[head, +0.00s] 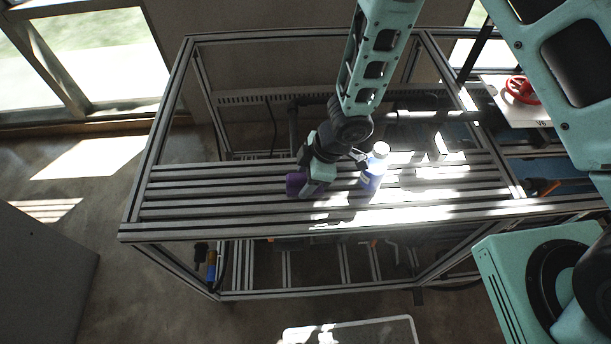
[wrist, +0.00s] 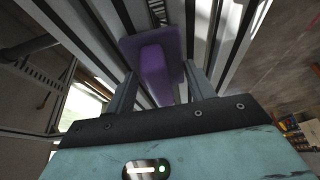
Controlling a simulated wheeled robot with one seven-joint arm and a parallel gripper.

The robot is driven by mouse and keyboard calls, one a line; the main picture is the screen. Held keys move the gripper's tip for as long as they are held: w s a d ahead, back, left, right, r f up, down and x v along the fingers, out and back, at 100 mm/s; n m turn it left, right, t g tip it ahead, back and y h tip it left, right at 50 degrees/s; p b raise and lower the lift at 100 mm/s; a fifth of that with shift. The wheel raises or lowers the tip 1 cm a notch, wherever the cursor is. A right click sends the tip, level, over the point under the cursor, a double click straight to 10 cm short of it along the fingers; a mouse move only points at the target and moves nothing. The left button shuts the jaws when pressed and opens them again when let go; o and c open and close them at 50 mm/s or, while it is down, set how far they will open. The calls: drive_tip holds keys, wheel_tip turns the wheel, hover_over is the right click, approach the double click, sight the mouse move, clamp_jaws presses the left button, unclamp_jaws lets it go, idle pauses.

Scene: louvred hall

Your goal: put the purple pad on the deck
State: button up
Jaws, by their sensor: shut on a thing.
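The purple pad (head: 294,184) is at the tip of my gripper (head: 306,184), over the left-middle part of the slatted metal deck (head: 220,190). In the wrist view the purple pad (wrist: 155,52) shows as a broad flat plate with a narrower raised block, and my gripper (wrist: 158,82) has one finger on each side of that block. My gripper is shut on the pad. The deck slats (wrist: 222,40) show behind the pad. I cannot tell whether the pad touches the deck. My gripper hides part of the pad in the head view.
A blue bottle with a white cap (head: 374,168) stands on the deck just right of my gripper. A white board with a red ring-shaped thing (head: 520,90) lies at the far right. Bright sunlight patches cover the deck's right half. The deck's left part is clear.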

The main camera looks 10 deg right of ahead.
drive_tip(key=o, duration=0.9)
